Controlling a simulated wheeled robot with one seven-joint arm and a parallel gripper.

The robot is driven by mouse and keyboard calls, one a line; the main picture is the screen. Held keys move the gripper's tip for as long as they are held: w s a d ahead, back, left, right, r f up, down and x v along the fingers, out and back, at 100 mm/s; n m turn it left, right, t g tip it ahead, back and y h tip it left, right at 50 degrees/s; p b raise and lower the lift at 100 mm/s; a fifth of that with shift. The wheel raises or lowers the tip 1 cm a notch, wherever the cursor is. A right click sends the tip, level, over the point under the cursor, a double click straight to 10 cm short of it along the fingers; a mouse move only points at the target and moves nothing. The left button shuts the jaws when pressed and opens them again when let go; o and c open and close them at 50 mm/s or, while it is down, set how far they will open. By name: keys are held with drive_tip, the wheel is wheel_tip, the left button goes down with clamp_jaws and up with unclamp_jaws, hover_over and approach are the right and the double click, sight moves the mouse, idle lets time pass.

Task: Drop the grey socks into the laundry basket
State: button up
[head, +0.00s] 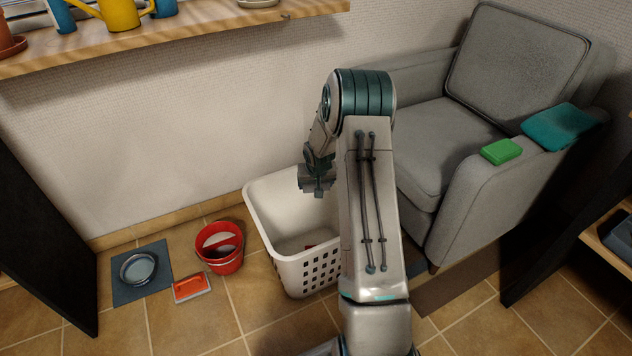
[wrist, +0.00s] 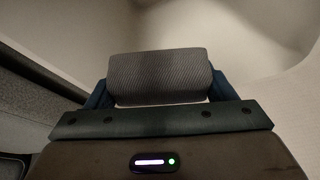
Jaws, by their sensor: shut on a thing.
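The white laundry basket (head: 270,193) stands on the tiled floor against the wall, left of the armchair. My gripper (head: 318,187) is over the basket, at about its rim height or above, and my arm hides the basket's right side. In the wrist view my gripper (wrist: 158,90) is shut on the rolled grey socks (wrist: 158,77), which have a ribbed weave and lie across between the fingers. The basket's pale inner wall (wrist: 245,40) fills much of the background there. Something small and reddish lies low inside the basket in the head view, partly hidden.
A grey armchair (head: 440,140) stands right of the basket, with a green block (head: 501,151) and a teal cloth (head: 558,127) on its arm. A red bucket (head: 220,246), a red-orange brush-like item (head: 191,287) and a bowl on a mat (head: 138,268) are at left. A wooden shelf (head: 200,28) overhangs behind.

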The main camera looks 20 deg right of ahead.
drive_tip(key=o, duration=1)
drive_tip(key=p+v, duration=0.4)
drive_tip(key=v, duration=1)
drive_tip(key=shift+p, duration=0.3)
